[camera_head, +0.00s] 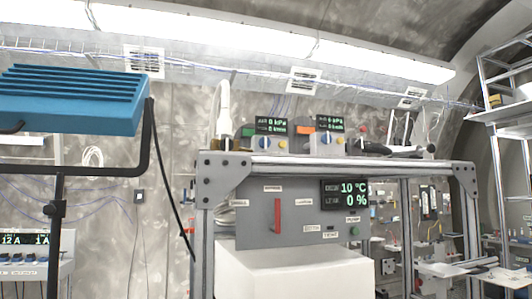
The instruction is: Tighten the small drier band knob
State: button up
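I cannot make out a small drier band knob for certain at this size. Two small units stand on top of the grey metal frame. The left unit has a green-lettered display (270,125) and a blue knob-like part (262,143). The right unit has a similar display (330,122) and a blue part (327,138). Below, a grey panel (256,215) carries a red vertical handle (278,215), small labels and a display (345,193) reading 10 °C and 0 %. A small green button (354,231) sits under that display. My gripper is not in view.
A blue lamp-like box (75,100) on a black stand (57,210) fills the near left. A white block (290,272) stands before the panel's lower part. A black tool-like object (400,149) lies on the frame's top. Metal shelving (500,150) stands at right.

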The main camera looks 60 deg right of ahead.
aim_at(226, 144)
jog(key=i+z, duration=0.4)
jog(key=i, duration=0.15)
jog(key=i+j+z, duration=0.25)
jog(key=i+z, duration=0.15)
jog(key=i, duration=0.15)
jog(key=i+j+z, duration=0.4)
jog(key=j, duration=0.25)
jog(key=j+z, duration=0.45)
jog(key=k+j+z, duration=0.1)
jog(key=j+z, duration=0.3)
jog(key=j, duration=0.3)
jog(key=k+j+z, duration=0.15)
jog(key=j+z, duration=0.3)
jog(key=j, duration=0.1)
